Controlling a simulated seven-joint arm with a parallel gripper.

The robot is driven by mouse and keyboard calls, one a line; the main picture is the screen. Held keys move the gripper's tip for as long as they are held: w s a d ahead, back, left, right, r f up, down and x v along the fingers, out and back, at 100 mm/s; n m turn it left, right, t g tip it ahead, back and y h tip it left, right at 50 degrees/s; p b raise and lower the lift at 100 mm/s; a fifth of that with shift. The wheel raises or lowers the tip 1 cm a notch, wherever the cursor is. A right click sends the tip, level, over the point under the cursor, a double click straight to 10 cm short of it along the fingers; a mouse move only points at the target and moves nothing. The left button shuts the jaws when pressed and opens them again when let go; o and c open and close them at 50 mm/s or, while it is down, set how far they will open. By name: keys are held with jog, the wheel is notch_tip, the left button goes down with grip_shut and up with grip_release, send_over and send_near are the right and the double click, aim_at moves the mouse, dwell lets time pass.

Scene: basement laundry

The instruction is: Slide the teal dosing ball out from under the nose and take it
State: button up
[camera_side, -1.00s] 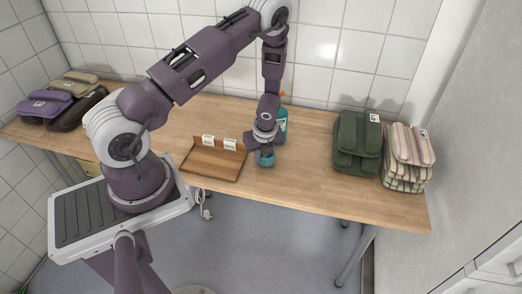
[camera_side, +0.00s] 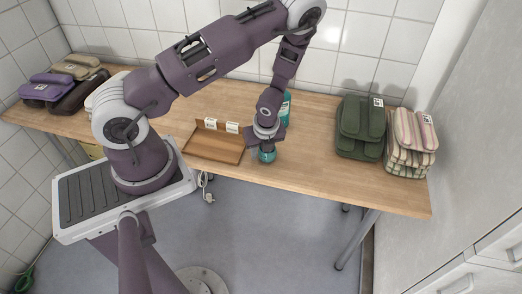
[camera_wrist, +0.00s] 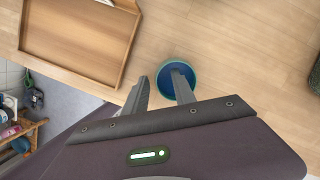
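The teal dosing ball (camera_side: 267,157) stands on the wooden table near its front edge, below my gripper. In the wrist view the ball (camera_wrist: 163,92) shows from above as a round cup with a teal rim and a dark blue inside. My gripper (camera_wrist: 160,76) is open, its fingers apart. The right finger overlaps the cup's opening; I cannot tell whether it is inside or above. The left finger lies just outside the left rim, with a small gap. A teal bottle (camera_side: 286,106) stands behind my gripper, partly hidden by it; its nose cannot be made out.
A wooden tray (camera_side: 213,146) with white labels along its back stands left of the ball. Green folded towels (camera_side: 358,130) and striped ones (camera_side: 409,150) are stacked to the right. More folded towels (camera_side: 58,90) lie far left. Table between ball and green stack is clear.

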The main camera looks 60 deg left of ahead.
jog(key=v, duration=0.7)
dwell(0.3)
notch_tip(320, 180, up, 23)
jog(key=n+t, duration=0.3)
jog(key=n, duration=0.9)
send_over(270, 154)
jog(key=s+d, duration=0.3)
jog(key=s, duration=0.1)
jog(key=s+d+r+n+t+h, duration=0.1)
jog(key=s+d+r+n, duration=0.3)
jog(key=s, duration=0.3)
jog(key=s+d+r+n+t+h, duration=0.1)
jog(key=s+d+r+n+h, duration=0.1)
jog(key=s+d+r+n, duration=0.2)
jog(key=s, duration=0.3)
jog(key=shift+s+d+r, duration=0.15)
jog(key=shift+d+r, duration=0.05)
jog(key=shift+r, duration=0.2)
